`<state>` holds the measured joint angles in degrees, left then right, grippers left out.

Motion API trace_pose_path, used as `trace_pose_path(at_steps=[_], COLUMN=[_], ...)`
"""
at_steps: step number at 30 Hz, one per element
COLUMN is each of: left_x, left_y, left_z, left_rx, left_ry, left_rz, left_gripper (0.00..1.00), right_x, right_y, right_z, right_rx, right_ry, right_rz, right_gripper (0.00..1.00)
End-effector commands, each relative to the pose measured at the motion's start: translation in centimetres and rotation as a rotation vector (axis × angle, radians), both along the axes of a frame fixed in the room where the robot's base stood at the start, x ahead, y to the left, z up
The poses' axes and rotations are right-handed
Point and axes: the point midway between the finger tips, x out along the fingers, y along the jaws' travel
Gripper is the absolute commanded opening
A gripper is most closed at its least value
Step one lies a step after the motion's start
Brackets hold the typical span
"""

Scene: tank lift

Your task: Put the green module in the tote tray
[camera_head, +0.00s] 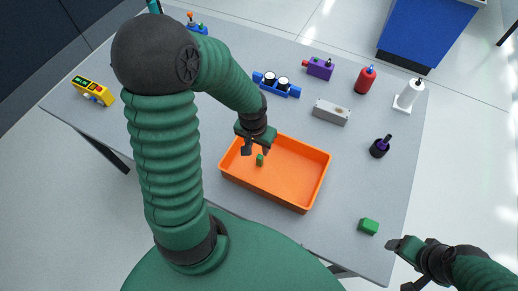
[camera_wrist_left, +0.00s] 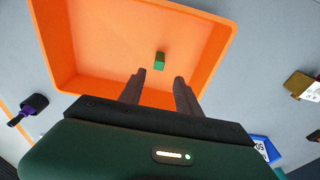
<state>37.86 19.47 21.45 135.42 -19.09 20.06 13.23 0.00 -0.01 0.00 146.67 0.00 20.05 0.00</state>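The orange tote tray (camera_head: 310,205) lies on the grey table, and it also fills the upper part of the left wrist view (camera_wrist_left: 110,30). A larger green block (camera_head: 368,226) sits on the table right of the tray. My left gripper (camera_head: 256,150) is over the tray's far-left part, open and empty, the small block just beyond its fingertips. My right gripper (camera_head: 398,264) is open and empty, off the table's right edge.
A yellow meter (camera_head: 93,91) is at the left. Table right of the tray is mostly clear.

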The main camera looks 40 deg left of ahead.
Motion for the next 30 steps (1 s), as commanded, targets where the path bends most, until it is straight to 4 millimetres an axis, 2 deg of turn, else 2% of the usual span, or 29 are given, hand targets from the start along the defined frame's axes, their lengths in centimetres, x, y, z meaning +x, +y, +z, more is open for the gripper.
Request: trace_pose_path(at_steps=[1,3,8,11,15,19,22,30], left_x=[-0.1,-0.2,-0.5,-0.7,-1.6,-2.3,-2.5,-2.4], left_y=[0.1,0.0,-0.6,-2.8,-6.9,-9.4,-10.1,-10.0], left_z=[1.6,2.7,3.9,4.5,5.8,6.7,6.8,6.8], left_rx=[0.001,0.001,0.004,0.020,0.032,0.018,0.012,0.012], left_ry=[-0.002,-0.001,0.001,-0.012,-0.057,-0.095,-0.105,-0.104], left_rz=[0.002,0.001,-0.013,-0.071,-0.172,-0.226,-0.240,-0.238], left_gripper=[0.40,0.40,0.40,0.40,0.40,0.40,0.40,0.40], right_x=[0.0,0.0,0.0,0.0,0.0,0.0,0.0,0.0], right_y=[0.0,0.0,0.0,0.0,0.0,0.0,0.0,0.0], right_z=[0.9,1.2,1.5,1.4,1.4,1.4,1.4,1.4], right_rx=[0.000,0.000,0.000,0.000,0.000,0.000,0.000,0.000], right_ry=[0.000,0.000,0.000,0.000,0.001,0.000,0.000,0.000], right_rz=[0.000,0.000,0.000,0.000,0.000,0.000,0.000,0.000], right_gripper=[0.69,0.69,0.69,0.69,0.69,0.69,0.69,0.69])
